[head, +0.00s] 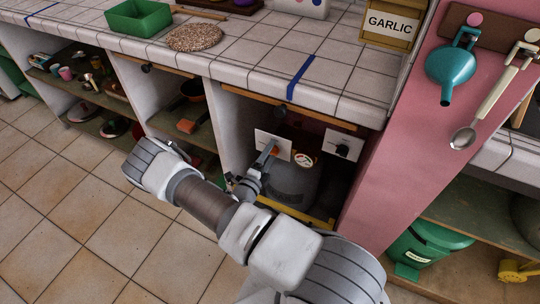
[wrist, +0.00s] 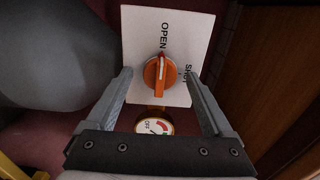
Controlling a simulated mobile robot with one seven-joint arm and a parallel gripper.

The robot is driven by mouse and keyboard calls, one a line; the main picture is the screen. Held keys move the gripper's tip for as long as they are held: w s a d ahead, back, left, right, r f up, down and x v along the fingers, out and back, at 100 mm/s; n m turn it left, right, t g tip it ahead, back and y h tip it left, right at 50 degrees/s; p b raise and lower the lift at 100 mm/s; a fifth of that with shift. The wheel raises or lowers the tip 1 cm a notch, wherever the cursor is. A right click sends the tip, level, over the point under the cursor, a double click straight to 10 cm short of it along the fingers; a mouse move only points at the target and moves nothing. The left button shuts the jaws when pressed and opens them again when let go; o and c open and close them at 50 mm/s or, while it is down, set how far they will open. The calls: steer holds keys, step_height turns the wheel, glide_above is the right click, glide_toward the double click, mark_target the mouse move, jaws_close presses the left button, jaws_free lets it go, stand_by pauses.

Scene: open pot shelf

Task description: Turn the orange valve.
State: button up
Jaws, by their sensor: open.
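The orange valve (wrist: 158,75) is a round knob with a raised grip on a white plate (wrist: 135,28) marked OPEN and SHUT. My gripper (wrist: 158,82) is open, with one finger on each side of the valve in the wrist view; I cannot tell whether either finger touches it. In the head view the valve (head: 275,150) is a small orange patch, partly hidden by my gripper (head: 265,160). Its white plate (head: 284,145) is inside the shelf bay under the counter.
A grey gas bottle (head: 293,183) stands in the bay beside my gripper, and a round gauge (wrist: 153,127) sits by the valve. A second white plate with a black knob (head: 342,149) is to the right. The pink wall (head: 390,150) bounds the bay.

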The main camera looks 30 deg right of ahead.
steer(key=c, duration=1.4)
steer(key=shift+o, duration=0.2)
steer(key=shift+m, duration=0.3)
steer(key=m+p, duration=0.1)
steer(key=m, duration=0.2)
steer(key=shift+r+m+p, duration=0.1)
steer(key=shift+m+p, duration=0.2)
steer(key=shift+p, duration=0.05)
steer(key=m+p, duration=0.3)
steer(key=m, duration=0.6)
steer(key=shift+m, duration=0.4)
steer(key=shift+m+p, duration=0.95)
steer(key=shift+m, duration=0.95)
